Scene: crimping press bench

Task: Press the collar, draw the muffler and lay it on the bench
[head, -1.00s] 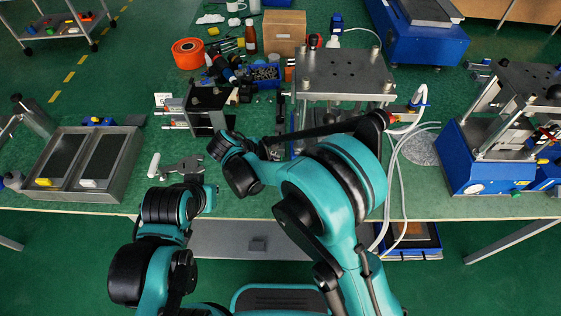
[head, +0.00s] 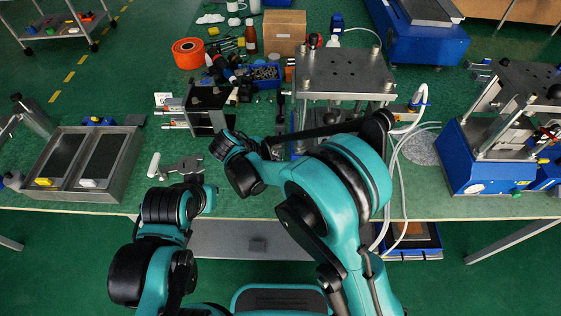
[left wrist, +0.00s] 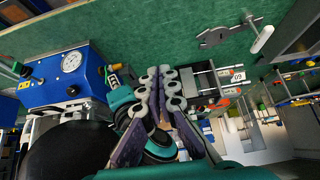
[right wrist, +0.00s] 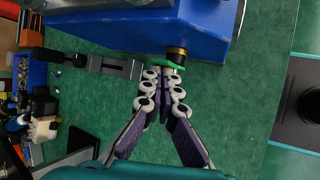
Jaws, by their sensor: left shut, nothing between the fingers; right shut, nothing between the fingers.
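In the right wrist view, a brass-and-black fitting (right wrist: 177,54) juts from the side of the blue press base (right wrist: 130,28). A green collar-like part (right wrist: 166,66) sits by its outer end. My right gripper (right wrist: 165,76) is shut with its fingertips right at the green part; I cannot tell whether they touch. Which part is the muffler is not clear. In the head view my right arm hides the right fingertips and this fitting. My left gripper (left wrist: 160,72) is shut and empty, above the bench, apart from the press seen in the left wrist view.
The middle press (head: 345,75) stands behind my right arm. Another press (head: 485,165) is at right. White hoses (head: 396,185) hang over the front edge.

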